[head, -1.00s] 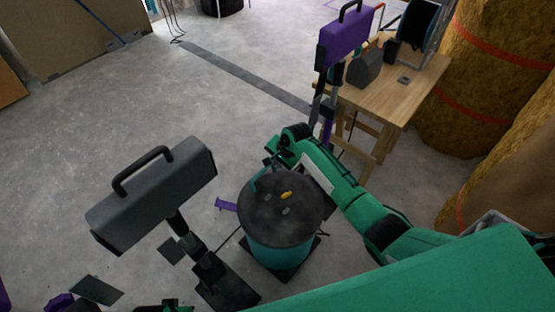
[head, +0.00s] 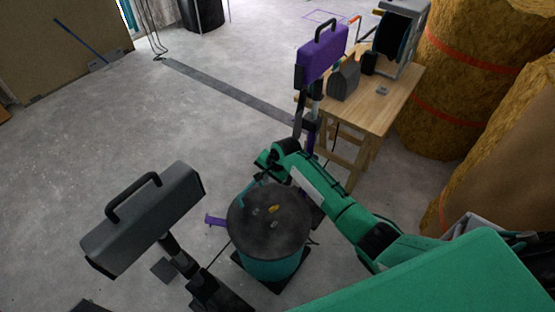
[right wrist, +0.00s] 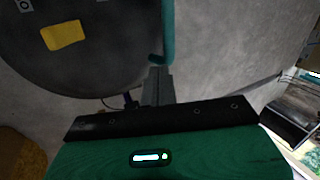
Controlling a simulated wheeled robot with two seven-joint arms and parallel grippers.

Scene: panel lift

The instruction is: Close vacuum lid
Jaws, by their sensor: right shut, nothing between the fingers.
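The vacuum is a teal drum (head: 270,268) on a black base, with a round dark lid (head: 268,228) on top. The lid looks about level; I cannot tell whether it is fully seated. A yellow label marks it, and a purple piece (head: 214,220) sticks out at the drum's left. In the right wrist view the lid (right wrist: 95,75) fills the upper left. My right gripper (right wrist: 158,72) is shut and empty, close to the lid's edge and a teal bar (right wrist: 168,35); contact is unclear. In the head view its fingers are mostly hidden beyond the lid. My left gripper is out of view.
A grey lamp-like head (head: 145,218) on a stand is close on the left. A purple one (head: 322,53) stands by the wooden table (head: 372,108), which holds a toolbox and a reel. Large brown rolls (head: 455,95) stand at right.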

